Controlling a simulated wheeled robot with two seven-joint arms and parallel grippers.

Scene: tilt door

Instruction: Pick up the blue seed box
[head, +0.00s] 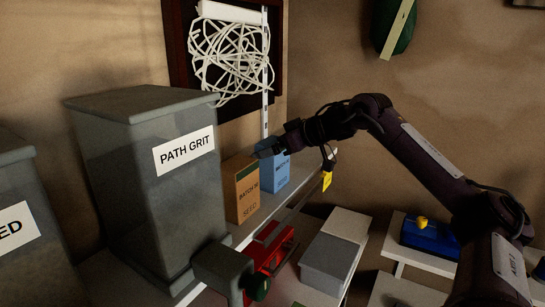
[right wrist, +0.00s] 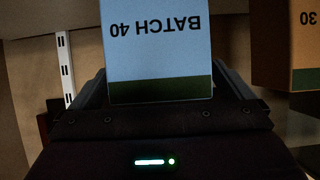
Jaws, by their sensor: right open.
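The blue seed box (head: 275,176) stands upright on the shelf, just right of the orange seed box (head: 241,192). My right gripper (head: 268,149) is at the top of the blue box, partly covering it. In the right wrist view the blue seed box (right wrist: 157,45) shows upside down, with "BATCH 40" on it and a dark green band. My right gripper (right wrist: 162,85) is open there, with one finger on each side of the box; whether they touch it is unclear. My left gripper is not in view.
The orange box (right wrist: 288,45) stands close beside the blue one. A large grey "PATH GRIT" bin (head: 150,185) stands at left. A red object (head: 268,250) and a grey box (head: 332,252) are in front. White cord (head: 230,58) hangs on the wall behind.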

